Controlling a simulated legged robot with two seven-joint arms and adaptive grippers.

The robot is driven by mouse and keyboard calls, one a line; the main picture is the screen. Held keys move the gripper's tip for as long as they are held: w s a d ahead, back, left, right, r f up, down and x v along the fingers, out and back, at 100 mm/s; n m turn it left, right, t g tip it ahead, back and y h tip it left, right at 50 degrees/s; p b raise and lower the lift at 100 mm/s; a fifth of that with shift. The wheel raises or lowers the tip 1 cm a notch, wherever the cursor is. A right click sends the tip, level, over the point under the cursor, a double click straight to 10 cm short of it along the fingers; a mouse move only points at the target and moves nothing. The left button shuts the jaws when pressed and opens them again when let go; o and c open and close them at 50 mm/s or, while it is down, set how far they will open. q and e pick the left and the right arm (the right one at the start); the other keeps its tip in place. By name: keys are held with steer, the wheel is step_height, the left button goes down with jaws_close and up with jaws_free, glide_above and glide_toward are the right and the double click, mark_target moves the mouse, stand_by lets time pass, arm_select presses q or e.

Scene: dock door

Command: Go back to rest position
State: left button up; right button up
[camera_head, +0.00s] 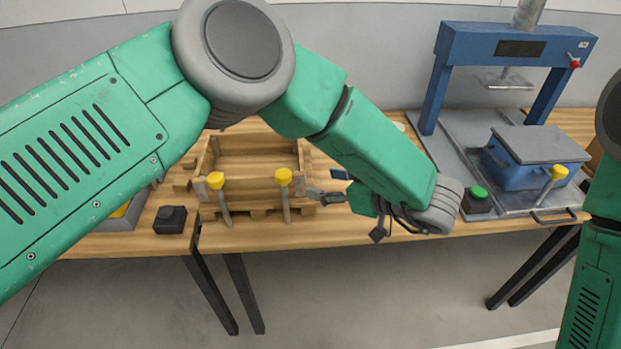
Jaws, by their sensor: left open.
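My left arm comes in from the left in green and grey and bends down over the table. My left gripper (325,196) is open at the right end of the wooden crate (250,205), close to the crate's right corner. I cannot tell whether it touches the crate. Nothing shows between its fingers. My right arm shows only as green and grey links at the right edge; its gripper is out of view.
The wooden table (330,238) has two yellow-topped levers (216,181) (283,177) at the crate's front. A black button box (170,219) sits left. At right, a blue press frame (515,47) stands behind a blue box (535,160) and a green button (478,193).

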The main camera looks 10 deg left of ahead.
arm_select(q)
steer(key=shift+s+a+r, duration=0.1)
steer(key=shift+a, duration=0.05)
arm_select(e)
steer(key=shift+w+a, duration=0.15)
steer(key=shift+a, duration=0.2)
